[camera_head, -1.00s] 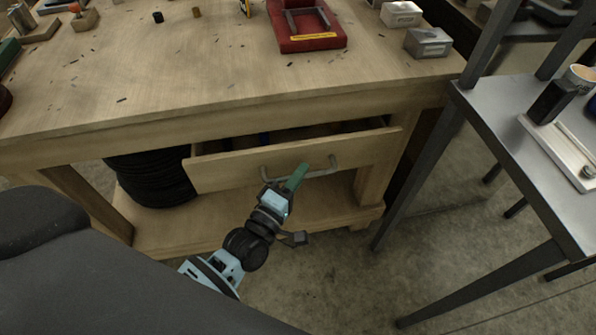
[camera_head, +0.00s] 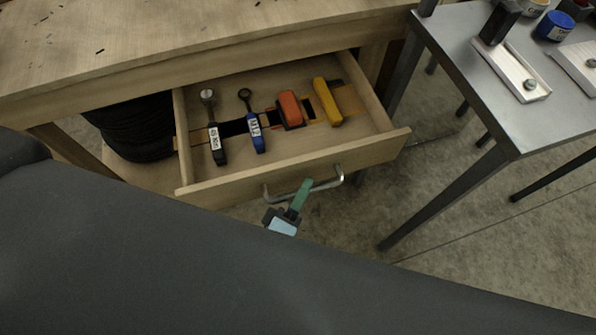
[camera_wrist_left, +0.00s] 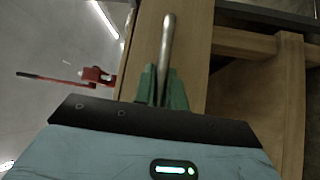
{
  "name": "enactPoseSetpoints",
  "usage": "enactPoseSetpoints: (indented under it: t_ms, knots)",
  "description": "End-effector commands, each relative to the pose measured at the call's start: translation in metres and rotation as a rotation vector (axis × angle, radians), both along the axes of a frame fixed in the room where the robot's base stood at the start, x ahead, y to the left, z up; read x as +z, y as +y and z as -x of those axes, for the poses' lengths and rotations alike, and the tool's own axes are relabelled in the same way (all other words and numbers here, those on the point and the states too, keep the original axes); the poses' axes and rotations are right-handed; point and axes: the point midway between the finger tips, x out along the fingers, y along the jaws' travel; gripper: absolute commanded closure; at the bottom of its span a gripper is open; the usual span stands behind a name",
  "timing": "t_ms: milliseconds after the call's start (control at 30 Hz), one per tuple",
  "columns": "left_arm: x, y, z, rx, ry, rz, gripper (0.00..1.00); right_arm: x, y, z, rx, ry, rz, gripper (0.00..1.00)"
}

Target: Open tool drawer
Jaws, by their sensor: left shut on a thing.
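The wooden tool drawer (camera_head: 300,164) stands pulled well out from under the workbench, with its inside in view. Its metal bar handle (camera_head: 332,181) is on the front panel, and the handle also shows in the left wrist view (camera_wrist_left: 167,45). My left gripper (camera_head: 301,197) has green fingers and is shut on the handle. In the left wrist view the fingers (camera_wrist_left: 161,88) sit on both sides of the bar. My right gripper is not in view.
In the drawer lie a red-orange tool (camera_head: 290,109), a yellow tool (camera_head: 327,102) and two labelled tools with ring heads. A grey metal table (camera_head: 470,85) stands close on the right. Black coiled material (camera_head: 135,125) is under the bench at left.

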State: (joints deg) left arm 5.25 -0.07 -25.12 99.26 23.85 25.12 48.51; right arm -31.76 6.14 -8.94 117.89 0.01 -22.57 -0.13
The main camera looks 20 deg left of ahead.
Motion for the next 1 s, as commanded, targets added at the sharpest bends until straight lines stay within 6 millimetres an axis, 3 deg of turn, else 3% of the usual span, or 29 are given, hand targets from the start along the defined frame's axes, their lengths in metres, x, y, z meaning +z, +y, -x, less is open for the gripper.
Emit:
enactPoseSetpoints:
  t_ms: [600,633,767,1000]
  knots:
    - [0.0004,-0.0053,0.0077,0.000,-0.001,-0.001,1.00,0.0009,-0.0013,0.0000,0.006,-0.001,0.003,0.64]
    - [0.0004,-0.0053,0.0077,0.000,-0.001,-0.001,0.83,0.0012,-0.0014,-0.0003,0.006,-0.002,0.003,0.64]
    - [0.0003,-0.0052,0.0076,0.000,-0.001,-0.001,0.67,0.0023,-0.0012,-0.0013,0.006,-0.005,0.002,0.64]
    - [0.0003,-0.0052,0.0076,0.000,-0.001,-0.001,0.66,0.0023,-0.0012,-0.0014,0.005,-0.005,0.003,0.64]
